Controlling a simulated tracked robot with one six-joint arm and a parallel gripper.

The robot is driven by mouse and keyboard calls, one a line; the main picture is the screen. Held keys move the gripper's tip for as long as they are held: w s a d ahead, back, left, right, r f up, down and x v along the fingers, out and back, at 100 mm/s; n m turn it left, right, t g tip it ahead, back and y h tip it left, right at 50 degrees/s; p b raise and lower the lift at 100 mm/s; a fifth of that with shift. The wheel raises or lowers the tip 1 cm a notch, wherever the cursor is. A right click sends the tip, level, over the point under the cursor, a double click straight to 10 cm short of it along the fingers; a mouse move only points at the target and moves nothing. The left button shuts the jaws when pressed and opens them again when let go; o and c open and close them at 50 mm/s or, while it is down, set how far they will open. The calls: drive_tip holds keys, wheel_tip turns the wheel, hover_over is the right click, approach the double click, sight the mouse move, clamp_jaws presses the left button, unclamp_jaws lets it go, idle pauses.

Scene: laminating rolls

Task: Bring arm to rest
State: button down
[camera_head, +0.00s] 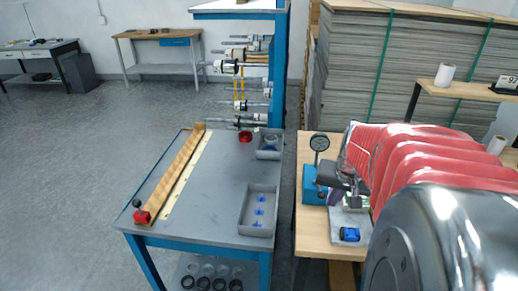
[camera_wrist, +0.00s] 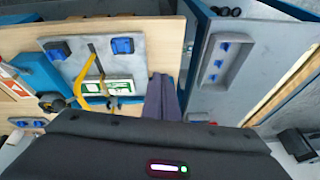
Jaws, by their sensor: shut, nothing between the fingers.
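My arm, in a red ribbed sleeve, reaches in from the right of the head view. My gripper (camera_head: 335,196) is over the wooden bench (camera_head: 310,240), beside the blue-based dial gauge (camera_head: 312,186). In the wrist view my gripper (camera_wrist: 163,97) shows as two dark fingers close together, shut and empty. Near them in that view is a grey plate (camera_wrist: 68,68) with blue blocks (camera_wrist: 122,46), a yellow strap and a green-and-white label. The arm partly hides the plate in the head view.
A grey-topped blue table (camera_head: 215,185) stands left of the bench, with a grey tray (camera_head: 243,222) of blue parts, a smaller tray (camera_head: 259,152) and a long wooden strip (camera_head: 178,172). Rolls hang on rods behind. Stacked sheets (camera_head: 350,80) stand behind the bench. Floor at left is mostly clear.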

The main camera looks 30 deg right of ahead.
drive_tip(key=s+a+r+n, duration=0.1)
drive_tip(key=s+a+n, duration=0.1)
drive_tip(key=a, duration=0.7)
drive_tip(key=s+a+r+n+t+y, duration=0.1)
drive_tip(key=s+a+r+n, duration=0.1)
drive_tip(key=a, duration=0.7)
drive_tip(key=s+a+r+n+y, duration=0.1)
drive_tip(key=a+n, duration=0.3)
drive_tip(key=a, duration=0.5)
drive_tip(key=shift+s+a+r+n+t, duration=0.2)
drive_tip(key=shift+s+r+n+t, duration=0.15)
drive_tip(key=shift+s+r, duration=0.2)
drive_tip(key=shift+w, duration=0.1)
